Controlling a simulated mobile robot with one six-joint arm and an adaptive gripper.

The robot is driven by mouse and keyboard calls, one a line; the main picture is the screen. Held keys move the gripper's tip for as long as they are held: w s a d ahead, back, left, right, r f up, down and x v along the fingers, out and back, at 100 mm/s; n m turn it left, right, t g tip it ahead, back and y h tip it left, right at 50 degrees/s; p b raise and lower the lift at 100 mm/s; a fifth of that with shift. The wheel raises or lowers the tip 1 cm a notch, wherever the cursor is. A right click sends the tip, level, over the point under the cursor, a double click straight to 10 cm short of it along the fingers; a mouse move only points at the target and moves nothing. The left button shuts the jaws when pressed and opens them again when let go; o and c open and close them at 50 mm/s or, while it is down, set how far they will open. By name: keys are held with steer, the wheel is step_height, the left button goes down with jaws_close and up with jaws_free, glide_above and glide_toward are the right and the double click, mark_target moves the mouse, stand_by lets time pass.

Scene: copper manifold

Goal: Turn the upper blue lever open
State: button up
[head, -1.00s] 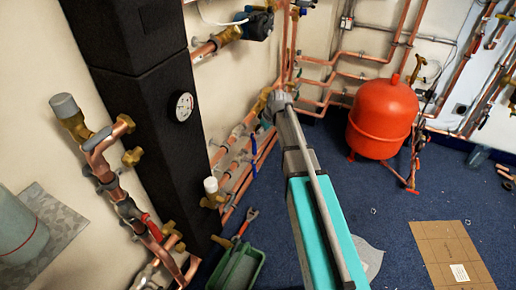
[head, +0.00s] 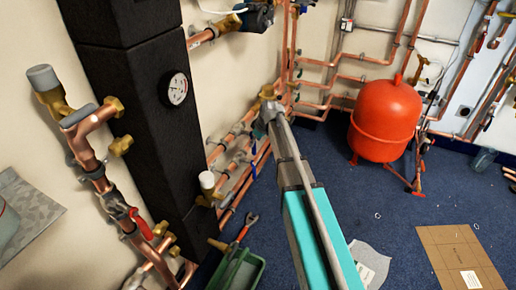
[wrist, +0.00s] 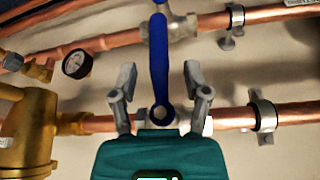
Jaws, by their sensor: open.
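In the wrist view a long blue lever (wrist: 159,62) stands upright in the picture, between the two fingers of my gripper (wrist: 159,84). Its lower end meets a valve on the nearer copper pipe (wrist: 235,118). The fingers are open, one on each side of the lever, with gaps visible. A second valve (wrist: 181,27) sits on the other pipe, and a bit of blue shows at the top edge above it. In the head view my gripper (head: 268,112) is by the wall pipes, largely hidden by my arm. A small blue lever (head: 254,167) shows below it.
A black column with a gauge (head: 176,88) stands left of my arm. A red tank (head: 384,118) is at the right. A green toolbox (head: 238,270) and cardboard (head: 460,258) lie on the blue floor. In the wrist view, a brass fitting (wrist: 28,130) and pipe clamps (wrist: 265,115) flank my gripper.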

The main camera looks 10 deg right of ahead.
steer(key=shift+b+x, duration=0.9)
steer(key=shift+x, duration=0.35)
